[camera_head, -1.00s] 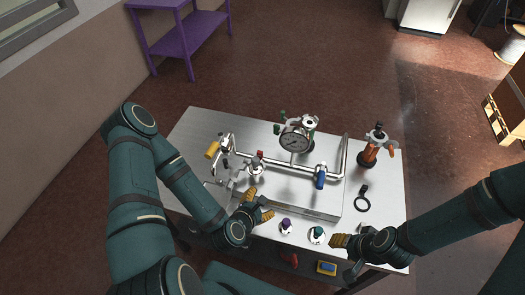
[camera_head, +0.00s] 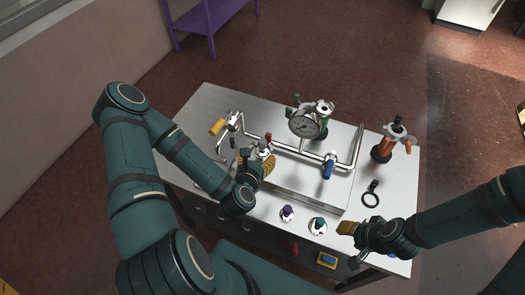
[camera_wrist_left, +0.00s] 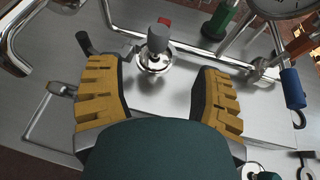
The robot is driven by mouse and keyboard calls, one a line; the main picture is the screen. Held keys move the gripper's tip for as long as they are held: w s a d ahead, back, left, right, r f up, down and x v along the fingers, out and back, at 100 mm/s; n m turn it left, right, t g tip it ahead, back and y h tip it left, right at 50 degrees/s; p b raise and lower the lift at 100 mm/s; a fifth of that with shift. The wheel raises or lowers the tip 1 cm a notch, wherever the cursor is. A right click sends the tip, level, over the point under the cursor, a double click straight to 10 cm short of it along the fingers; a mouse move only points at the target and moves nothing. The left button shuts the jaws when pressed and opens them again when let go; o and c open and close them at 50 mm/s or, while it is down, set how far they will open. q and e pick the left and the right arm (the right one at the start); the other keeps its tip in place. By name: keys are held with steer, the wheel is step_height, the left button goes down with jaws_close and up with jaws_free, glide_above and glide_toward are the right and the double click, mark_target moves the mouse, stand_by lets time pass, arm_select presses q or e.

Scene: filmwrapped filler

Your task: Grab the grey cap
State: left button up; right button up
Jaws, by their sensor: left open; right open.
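The grey cap (camera_wrist_left: 158,38) sits upright on a round chrome fitting on the metal bench in the left wrist view. In the head view the grey cap (camera_head: 262,145) is just beyond my left gripper (camera_head: 262,166). In the left wrist view my left gripper (camera_wrist_left: 157,75) has its yellow-padded fingers spread wide and empty, with the cap ahead of the gap between them, not touching either. My right gripper (camera_head: 347,228) is near the bench's front right edge, away from the cap; its fingers are small in view.
Chrome piping with a pressure gauge (camera_head: 304,124), a red handle (camera_head: 268,137) and a blue handle (camera_head: 328,169) runs close behind the cap. Purple (camera_head: 287,211) and teal (camera_head: 318,224) capped fittings stand at the front. An orange-bodied tool (camera_head: 384,148) stands at right.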

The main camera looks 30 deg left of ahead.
mark_target(261, 147)
step_height(261, 147, down, 3)
steer(key=shift+r+b, duration=0.15)
steer(key=shift+b, duration=0.7)
arm_select(q)
steer(key=x, duration=0.3)
steer(key=shift+w, duration=0.2)
steer(key=shift+a+x, duration=0.2)
steer(key=shift+x, duration=2.75)
steer(key=shift+s+f, duration=0.15)
jaws_close()
